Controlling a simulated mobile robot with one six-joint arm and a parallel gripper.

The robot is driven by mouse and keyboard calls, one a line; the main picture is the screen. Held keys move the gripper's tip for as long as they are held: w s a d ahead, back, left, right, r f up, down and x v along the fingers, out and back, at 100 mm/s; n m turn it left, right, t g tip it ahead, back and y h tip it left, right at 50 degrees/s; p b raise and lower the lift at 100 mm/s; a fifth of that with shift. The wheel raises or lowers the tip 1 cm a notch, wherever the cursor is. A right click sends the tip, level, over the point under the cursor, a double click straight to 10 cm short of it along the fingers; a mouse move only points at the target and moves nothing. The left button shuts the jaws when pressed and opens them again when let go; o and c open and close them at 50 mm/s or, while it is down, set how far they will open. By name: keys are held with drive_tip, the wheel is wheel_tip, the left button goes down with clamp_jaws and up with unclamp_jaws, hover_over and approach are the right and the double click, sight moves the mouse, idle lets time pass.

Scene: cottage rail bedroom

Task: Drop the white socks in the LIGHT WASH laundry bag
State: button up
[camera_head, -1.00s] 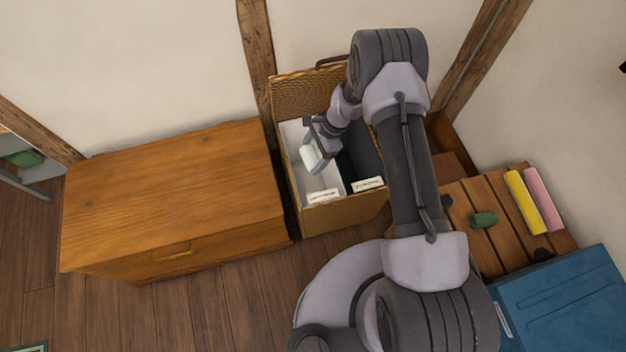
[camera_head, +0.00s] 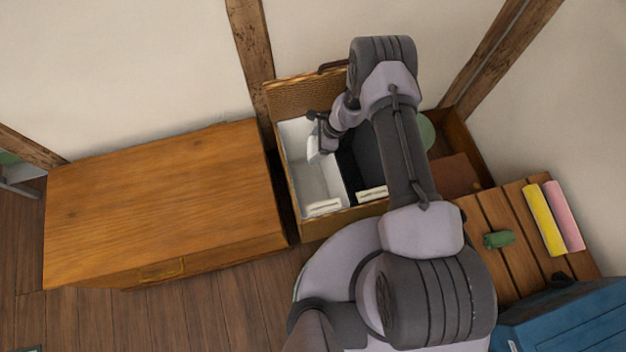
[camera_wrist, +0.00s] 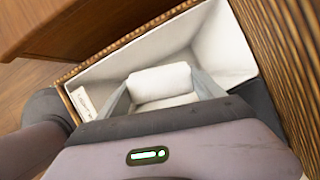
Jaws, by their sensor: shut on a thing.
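My gripper (camera_head: 318,146) is shut on the white socks (camera_head: 313,150), over the white-lined compartment of a wicker hamper (camera_head: 284,172). In the wrist view the socks (camera_wrist: 161,80) are a white roll between my two grey fingers (camera_wrist: 160,92), with the white lining (camera_wrist: 225,50) around and below them. The hamper has a white-lined bag (camera_head: 327,183) on the left and a dark-lined one (camera_head: 368,160) on the right. Each has a pale label at its front edge, the left one (camera_head: 324,207) and the right one (camera_head: 372,193).
A wooden chest (camera_head: 165,200) stands left of the hamper. To the right, a slatted wooden surface (camera_head: 485,225) holds a green roll (camera_head: 498,239), a yellow roll (camera_head: 544,220) and a pink roll (camera_head: 565,215). A blue box (camera_head: 560,320) is at lower right. The hamper's raised lid leans at the back.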

drive_tip(key=shift+f, duration=0.55)
drive_tip(key=shift+r, duration=0.1)
drive_tip(key=o, duration=1.4)
drive_tip(key=p+v, duration=0.5)
drive_tip(key=v, duration=0.7)
drive_tip(key=shift+p, duration=0.3)
